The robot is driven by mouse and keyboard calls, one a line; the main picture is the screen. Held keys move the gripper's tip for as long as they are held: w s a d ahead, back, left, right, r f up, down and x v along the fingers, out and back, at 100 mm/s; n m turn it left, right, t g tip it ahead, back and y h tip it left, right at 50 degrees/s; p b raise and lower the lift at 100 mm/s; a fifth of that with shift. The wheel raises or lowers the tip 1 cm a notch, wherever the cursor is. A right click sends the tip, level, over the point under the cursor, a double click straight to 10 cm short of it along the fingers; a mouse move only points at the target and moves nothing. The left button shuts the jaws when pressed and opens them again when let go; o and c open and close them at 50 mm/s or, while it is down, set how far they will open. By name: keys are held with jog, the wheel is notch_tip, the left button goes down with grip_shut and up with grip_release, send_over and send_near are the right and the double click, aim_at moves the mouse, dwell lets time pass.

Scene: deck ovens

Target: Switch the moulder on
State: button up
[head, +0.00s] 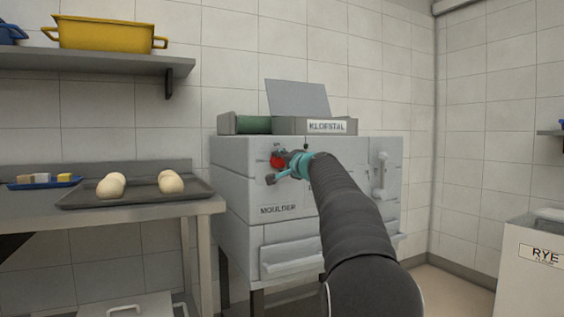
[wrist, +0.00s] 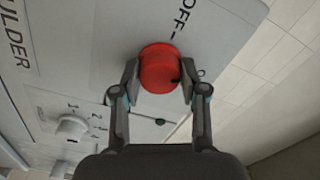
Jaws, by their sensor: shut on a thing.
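The moulder (head: 230,180) is a pale grey machine against the tiled wall, with "MOULDER" lettered on its front. Its round red knob (head: 277,161) is at the upper left of that front. In the wrist view the red knob (wrist: 160,66) sits between the two fingers of my gripper (wrist: 160,78), one finger at each side. My gripper is shut on it. An "OFF" label with a dash is beside the knob. A small dark mark shows on the knob near the right finger. Another letter is partly hidden by that finger.
A white numbered dial (wrist: 72,127) is on the same panel. A steel table (head: 150,208) at left bears a dark tray (head: 140,197) with several dough balls. A shelf (head: 90,62) above holds a yellow tub (head: 107,35). A bin labelled "RYE" (head: 530,285) stands at right.

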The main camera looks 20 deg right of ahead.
jog(key=m+p, duration=0.1)
jog(key=m, duration=0.3)
jog(key=shift+m, duration=0.3)
dwell(0.3)
jog(key=o, duration=1.2)
jog(key=shift+c, duration=0.2)
jog(key=s, duration=1.2)
jog(key=shift+d, duration=0.2)
